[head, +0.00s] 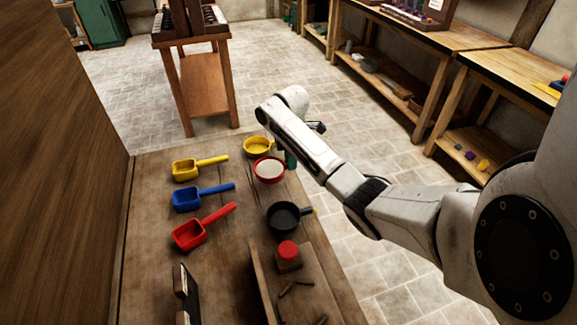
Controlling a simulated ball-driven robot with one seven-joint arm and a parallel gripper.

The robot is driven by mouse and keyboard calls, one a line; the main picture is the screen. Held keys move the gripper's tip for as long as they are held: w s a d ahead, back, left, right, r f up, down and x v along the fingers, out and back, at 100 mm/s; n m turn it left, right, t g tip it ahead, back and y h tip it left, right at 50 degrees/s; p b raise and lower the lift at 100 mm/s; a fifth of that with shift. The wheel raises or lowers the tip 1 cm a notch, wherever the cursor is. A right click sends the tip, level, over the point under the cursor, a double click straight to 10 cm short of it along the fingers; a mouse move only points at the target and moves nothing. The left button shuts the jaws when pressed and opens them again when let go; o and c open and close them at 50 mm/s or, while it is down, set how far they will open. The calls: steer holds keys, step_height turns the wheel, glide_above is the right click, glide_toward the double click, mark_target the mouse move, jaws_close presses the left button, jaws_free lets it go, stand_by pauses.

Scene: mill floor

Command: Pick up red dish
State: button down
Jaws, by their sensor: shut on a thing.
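The red dish (258,174) is a round bowl with pale contents, near the far right edge of the wooden table. It looks upright. My arm reaches in from the right, and its forearm hides most of my gripper (291,160). A small dark teal part shows at the dish's right rim, below the forearm. My gripper is shut on the dish at that rim, though the fingers are mostly hidden. I cannot tell whether the dish touches the table.
A yellow bowl (257,146) is just behind the dish, and a black pan (284,218) is nearer. Yellow (186,170), blue (187,199) and red (188,235) scoops lie left. A red-topped block (288,250) is in front. Tiled floor lies beyond the table.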

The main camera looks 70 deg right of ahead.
steer(key=s+a+r+p, duration=0.5)
steer(key=s+r+p, duration=0.3)
steer(key=s, duration=0.3)
steer(key=shift+s+a+r+p, duration=0.35)
steer(key=shift+s+r+p, duration=0.05)
steer(key=shift+r, duration=0.1)
